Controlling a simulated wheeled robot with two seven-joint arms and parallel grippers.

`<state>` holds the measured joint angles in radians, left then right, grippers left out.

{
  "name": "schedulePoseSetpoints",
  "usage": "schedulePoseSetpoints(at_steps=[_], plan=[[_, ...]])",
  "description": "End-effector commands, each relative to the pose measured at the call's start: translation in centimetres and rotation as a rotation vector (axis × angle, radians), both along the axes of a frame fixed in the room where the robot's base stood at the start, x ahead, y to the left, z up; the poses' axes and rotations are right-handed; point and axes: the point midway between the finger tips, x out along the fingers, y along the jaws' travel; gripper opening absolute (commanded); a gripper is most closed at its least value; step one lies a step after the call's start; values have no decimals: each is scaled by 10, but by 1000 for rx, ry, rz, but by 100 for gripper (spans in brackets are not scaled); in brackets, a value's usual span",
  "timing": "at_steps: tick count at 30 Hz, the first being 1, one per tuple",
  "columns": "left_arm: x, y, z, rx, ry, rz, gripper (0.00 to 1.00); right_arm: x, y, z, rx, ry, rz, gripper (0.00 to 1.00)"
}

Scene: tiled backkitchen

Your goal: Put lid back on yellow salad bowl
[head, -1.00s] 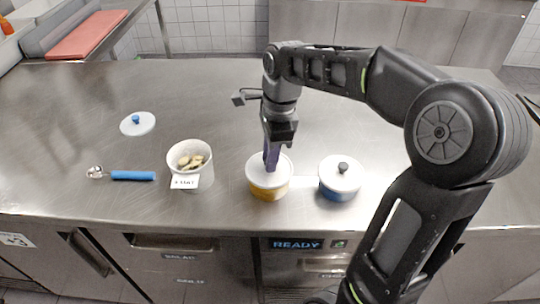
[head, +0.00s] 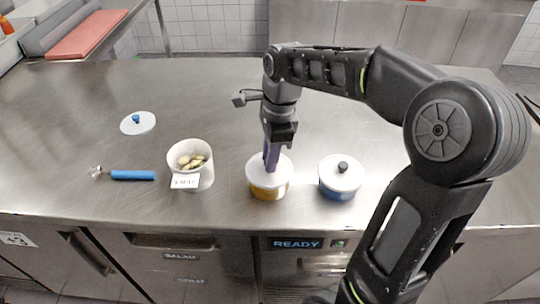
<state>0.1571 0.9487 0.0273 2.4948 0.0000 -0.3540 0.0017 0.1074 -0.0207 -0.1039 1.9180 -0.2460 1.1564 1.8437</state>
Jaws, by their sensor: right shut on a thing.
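The yellow salad bowl (head: 269,192) stands on the steel counter near its front edge. A white lid (head: 255,176) sits on top of it and looks level. My right gripper (head: 271,160) points down over the lid's middle and is shut on the lid's knob, which the fingers hide. My left gripper is not in view.
A blue bowl (head: 340,190) with a white lid and black knob stands just right of the yellow bowl. A white labelled tub (head: 205,176) stands to the left. A blue-handled scoop (head: 132,175) and a loose lid with a blue knob (head: 146,124) lie further left. The counter behind is clear.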

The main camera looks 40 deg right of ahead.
Motion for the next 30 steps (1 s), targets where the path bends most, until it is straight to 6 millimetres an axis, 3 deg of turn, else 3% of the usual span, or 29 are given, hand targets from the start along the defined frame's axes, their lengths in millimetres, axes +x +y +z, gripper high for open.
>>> schedulePoseSetpoints(at_steps=[9, 10, 18, 24, 30], plan=[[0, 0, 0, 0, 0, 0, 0, 0, 0, 0, 0, 0, 0, 0], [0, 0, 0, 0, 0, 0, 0, 0, 0, 0, 0, 0, 0, 24], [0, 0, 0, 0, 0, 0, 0, 0, 0, 0, 0, 0, 0, 46], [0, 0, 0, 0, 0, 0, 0, 0, 0, 0, 0, 1, 0, 48], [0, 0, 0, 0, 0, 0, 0, 0, 0, 0, 0, 1, 0, 65]])
